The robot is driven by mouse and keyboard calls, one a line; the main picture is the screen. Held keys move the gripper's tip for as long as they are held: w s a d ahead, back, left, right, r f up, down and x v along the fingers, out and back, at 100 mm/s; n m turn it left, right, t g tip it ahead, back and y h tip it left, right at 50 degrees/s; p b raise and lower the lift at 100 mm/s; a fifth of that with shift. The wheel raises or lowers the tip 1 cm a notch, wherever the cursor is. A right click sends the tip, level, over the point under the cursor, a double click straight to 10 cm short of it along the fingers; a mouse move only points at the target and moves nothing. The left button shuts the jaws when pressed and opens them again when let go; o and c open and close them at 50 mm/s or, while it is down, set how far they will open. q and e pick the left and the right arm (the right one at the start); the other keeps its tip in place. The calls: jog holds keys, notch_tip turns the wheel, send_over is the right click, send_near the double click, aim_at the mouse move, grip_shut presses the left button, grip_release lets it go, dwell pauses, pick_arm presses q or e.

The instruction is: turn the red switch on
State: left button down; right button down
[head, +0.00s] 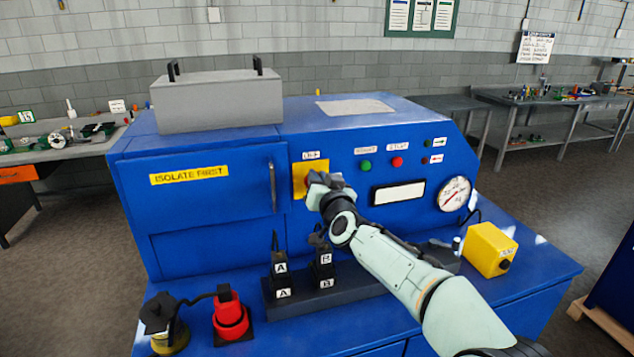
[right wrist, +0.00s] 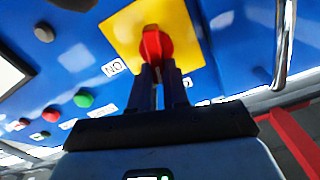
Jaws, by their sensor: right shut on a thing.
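The red switch (right wrist: 153,45) is a red handle on a yellow plate (right wrist: 190,38) on the front of the blue machine. In the right wrist view its handle points along the line of my fingers, and an ON label (right wrist: 114,68) sits beside the plate. My right gripper (right wrist: 158,72) is shut on the red switch's near end. In the head view, my right gripper (head: 318,182) is in front of the yellow plate (head: 299,178) and hides the switch. My left gripper is not in view.
The blue panel also carries a green button (head: 365,165), a red button (head: 397,162) and a gauge (head: 454,194). A vertical door handle (head: 272,187) is left of the plate. Black plugs (head: 281,272), a red connector (head: 230,318) and a yellow box (head: 489,249) stand on the ledge below.

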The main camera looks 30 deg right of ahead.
pick_arm(q)
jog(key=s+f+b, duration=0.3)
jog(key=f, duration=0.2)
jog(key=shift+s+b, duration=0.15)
jog(key=shift+b, duration=0.25)
pick_arm(e)
jog(key=shift+s+d+f+m, duration=0.1)
jog(key=shift+d+f+m, duration=0.2)
jog(key=shift+m, duration=2.15)
jog(key=shift+s+d+f+m, duration=0.15)
jog(key=shift+f+m, duration=0.25)
jog(key=shift+m, duration=2)
jog(key=shift+w+d+f+m, duration=0.1)
jog(key=shift+d+f+m, duration=0.25)
jog(key=shift+m, duration=2.1)
jog(key=shift+a, duration=0.1)
jog(key=c, duration=1.1)
grip_release()
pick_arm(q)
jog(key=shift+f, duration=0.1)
pick_arm(e)
jog(key=shift+s, duration=0.15)
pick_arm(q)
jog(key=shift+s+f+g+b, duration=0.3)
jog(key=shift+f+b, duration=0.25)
pick_arm(e)
jog(key=v, duration=1.3)
jog(key=shift+a, duration=0.1)
